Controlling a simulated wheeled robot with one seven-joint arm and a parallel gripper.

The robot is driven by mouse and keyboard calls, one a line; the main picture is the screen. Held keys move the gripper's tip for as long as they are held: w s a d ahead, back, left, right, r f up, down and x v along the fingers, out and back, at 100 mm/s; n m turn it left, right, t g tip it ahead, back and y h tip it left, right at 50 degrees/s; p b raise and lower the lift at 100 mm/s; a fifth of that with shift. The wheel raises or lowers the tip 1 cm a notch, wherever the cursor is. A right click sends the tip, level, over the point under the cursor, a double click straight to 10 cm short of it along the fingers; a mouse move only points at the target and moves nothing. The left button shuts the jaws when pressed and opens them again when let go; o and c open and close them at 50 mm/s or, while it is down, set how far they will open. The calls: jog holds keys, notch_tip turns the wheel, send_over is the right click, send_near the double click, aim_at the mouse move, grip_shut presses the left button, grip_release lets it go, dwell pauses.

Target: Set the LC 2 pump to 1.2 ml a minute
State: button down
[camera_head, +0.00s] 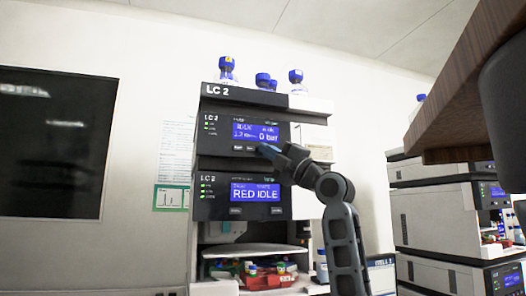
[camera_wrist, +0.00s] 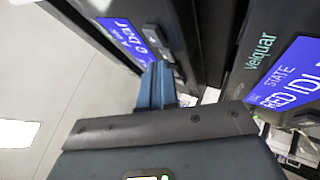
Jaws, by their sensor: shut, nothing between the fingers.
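The LC 2 stack (camera_head: 240,90) stands in the middle of the head view, its label at the top. Its upper module is the pump (camera_head: 215,140), with a blue screen (camera_head: 262,131). The screen seems to read 1.2 on the left and 0 bar on the right; the small print is blurred. Small buttons (camera_head: 238,148) sit under the screen. My gripper (camera_head: 265,149) is shut and empty, its blue fingertips at the pump's button row. In the wrist view the fingertips (camera_wrist: 158,72) are close to the buttons (camera_wrist: 155,38); I cannot tell whether they touch.
Below the pump is a module whose screen (camera_head: 257,194) reads RED IDLE. Blue-capped bottles (camera_head: 227,70) stand on top of the stack. Another instrument stack (camera_head: 435,200) is at the right. A brown wooden edge (camera_head: 470,85) hangs at the upper right.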

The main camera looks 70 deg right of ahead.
jog(key=shift+s+a, duration=0.1)
jog(key=shift+s+a+b, duration=0.35)
jog(key=shift+s+a, duration=0.1)
jog(key=shift+a, duration=0.1)
jog(key=shift+s+a+b, duration=0.45)
jog(key=shift+s+a, duration=1.2)
jog(key=shift+a, duration=0.25)
